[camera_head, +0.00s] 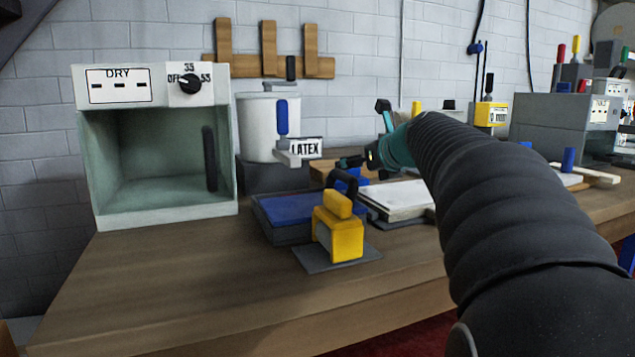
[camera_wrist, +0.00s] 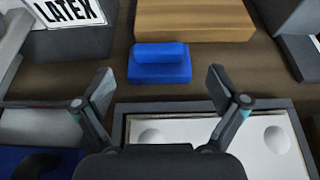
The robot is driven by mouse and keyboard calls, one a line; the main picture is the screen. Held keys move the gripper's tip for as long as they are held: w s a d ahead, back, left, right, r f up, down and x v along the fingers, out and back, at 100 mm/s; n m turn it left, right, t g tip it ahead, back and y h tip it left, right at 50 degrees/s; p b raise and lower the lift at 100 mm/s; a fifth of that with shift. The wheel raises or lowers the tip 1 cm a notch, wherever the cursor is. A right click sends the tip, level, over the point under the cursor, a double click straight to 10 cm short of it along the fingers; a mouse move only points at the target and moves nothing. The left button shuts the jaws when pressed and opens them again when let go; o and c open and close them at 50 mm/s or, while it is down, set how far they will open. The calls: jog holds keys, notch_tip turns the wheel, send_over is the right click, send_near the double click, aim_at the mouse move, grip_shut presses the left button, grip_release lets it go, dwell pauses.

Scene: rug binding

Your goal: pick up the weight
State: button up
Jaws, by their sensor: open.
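No object carries a readable "weight" label. A blue block with a rounded grip on top (camera_wrist: 160,68) stands on the table ahead of my gripper (camera_wrist: 158,90) in the wrist view, roughly centred between the fingers. My gripper is open and empty, and its fingers do not touch the block. In the head view my gripper (camera_head: 364,134) is over the back of the bench, and the arm hides part of what lies below it. A yellow block with a grip on top (camera_head: 338,236) stands upright on a thin grey plate (camera_head: 310,263) nearer the front.
A white slab with round hollows (camera_wrist: 190,130) lies under my gripper. A white pot (camera_head: 262,130) with a LATEX label stands left of it. A blue-filled tray (camera_head: 268,228) is behind the yellow block. The DRY box (camera_head: 88,160) is far left. The front-left bench is clear.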

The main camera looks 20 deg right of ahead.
jog(key=shift+x, duration=3.05)
jog(key=shift+s+a, duration=0.1)
jog(key=c, duration=1.8)
jog(key=shift+r, duration=0.1)
grip_shut()
